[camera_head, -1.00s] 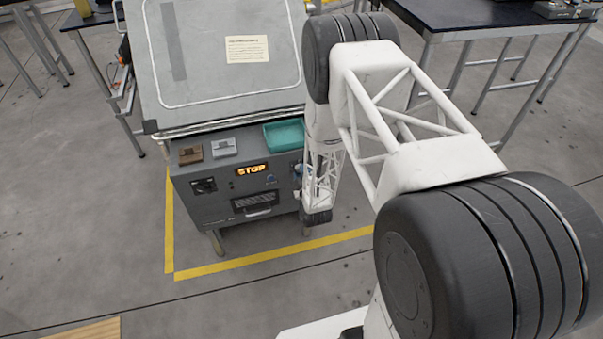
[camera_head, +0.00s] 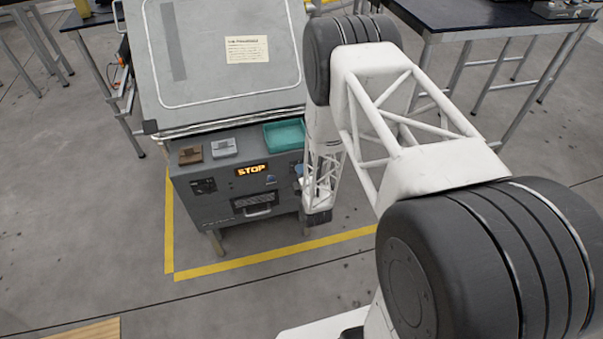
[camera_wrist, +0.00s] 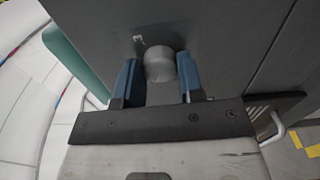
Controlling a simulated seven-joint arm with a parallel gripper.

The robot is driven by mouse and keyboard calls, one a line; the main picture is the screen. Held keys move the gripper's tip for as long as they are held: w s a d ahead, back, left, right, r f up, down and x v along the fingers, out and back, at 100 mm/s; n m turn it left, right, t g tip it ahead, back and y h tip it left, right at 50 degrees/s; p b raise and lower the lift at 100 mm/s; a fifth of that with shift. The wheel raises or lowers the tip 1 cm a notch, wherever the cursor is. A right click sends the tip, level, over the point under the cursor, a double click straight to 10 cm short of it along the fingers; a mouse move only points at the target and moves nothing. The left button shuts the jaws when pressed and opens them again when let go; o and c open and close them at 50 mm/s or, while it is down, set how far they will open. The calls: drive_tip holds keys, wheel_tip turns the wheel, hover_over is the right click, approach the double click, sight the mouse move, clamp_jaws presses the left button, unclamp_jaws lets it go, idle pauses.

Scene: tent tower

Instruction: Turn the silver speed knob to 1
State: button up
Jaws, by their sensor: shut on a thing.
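The silver speed knob (camera_wrist: 159,64) is on the grey machine panel in the wrist view, between the two blue fingertips of my gripper (camera_wrist: 157,73). My gripper is shut on the knob, one finger on each side. A small white marking (camera_wrist: 138,39) is on the panel beside the knob, too small to read surely. No pointer line on the knob can be made out. In the head view my arm hides the knob, and only a bit of blue shows at the right side of the machine front (camera_head: 228,218).
The machine's orange display (camera_head: 251,170) reads STOP. A teal tray (camera_head: 284,134), a brown block (camera_head: 190,155) and a grey block (camera_head: 223,147) are on its ledge. A handle (camera_head: 258,211) sits low on the front. Yellow floor tape (camera_head: 230,266) borders the machine. Dark tables stand behind.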

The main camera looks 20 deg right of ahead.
drive_tip(key=o, duration=0.9)
drive_tip(key=shift+s, duration=0.1)
drive_tip(key=shift+s, duration=3.85)
